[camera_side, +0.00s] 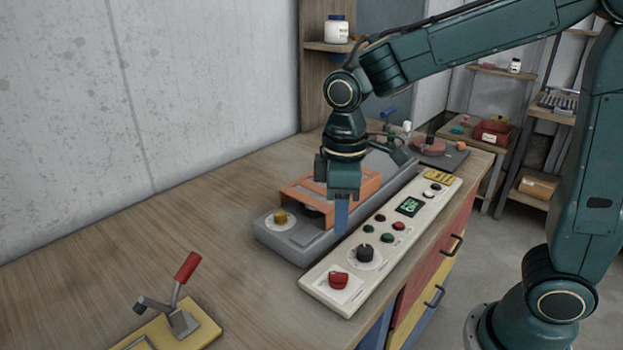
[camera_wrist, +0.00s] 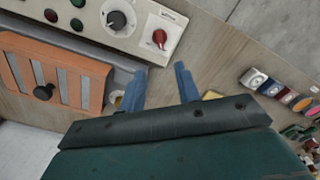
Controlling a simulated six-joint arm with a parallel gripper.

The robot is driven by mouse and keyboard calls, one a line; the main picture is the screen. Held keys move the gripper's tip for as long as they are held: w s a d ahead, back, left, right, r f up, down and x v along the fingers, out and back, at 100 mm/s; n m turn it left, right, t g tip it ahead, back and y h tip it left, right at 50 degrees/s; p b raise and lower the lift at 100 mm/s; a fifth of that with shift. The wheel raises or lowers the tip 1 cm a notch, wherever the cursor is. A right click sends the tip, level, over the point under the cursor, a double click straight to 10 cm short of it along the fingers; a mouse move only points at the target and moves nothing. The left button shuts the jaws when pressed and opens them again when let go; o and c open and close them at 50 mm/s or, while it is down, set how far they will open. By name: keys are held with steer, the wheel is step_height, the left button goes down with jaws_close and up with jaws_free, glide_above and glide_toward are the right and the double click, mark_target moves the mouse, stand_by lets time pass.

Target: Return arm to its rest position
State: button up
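My gripper (camera_side: 341,216) has blue fingers and is above the workbench, beside the grey machine (camera_side: 301,243) with the orange slotted cover (camera_side: 369,187). In the wrist view my gripper (camera_wrist: 160,86) shows its two blue fingers spread apart with nothing between them; bare wood shows in the gap. The orange cover with a black knob (camera_wrist: 44,92) lies to the left of the fingers there. The white control panel (camera_side: 314,285) lies along the bench's front edge; in the wrist view its red switch (camera_wrist: 160,38) shows just beyond the fingertips.
A yellow-based clamp with a red handle (camera_side: 188,267) stands at the front left of the bench. The wooden bench top (camera_side: 130,240) between clamp and machine is clear. A concrete wall (camera_side: 150,90) runs behind. Shelves (camera_side: 545,110) with boxes stand at the right.

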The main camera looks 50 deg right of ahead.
steer(key=shift+d+r, duration=0.1)
steer(key=shift+r, duration=0.05)
steer(key=s+d+r+m+t, duration=0.2)
steer(key=s+d+r+m, duration=0.1)
steer(key=s, duration=0.4)
steer(key=s+d+r+m+t, duration=0.3)
steer(key=s+d+m, duration=0.1)
steer(key=s, duration=0.3)
steer(key=shift+d+t, duration=0.25)
steer(key=shift+t, duration=0.05)
steer(key=shift+o, duration=0.2)
steer(key=shift+r, duration=0.1)
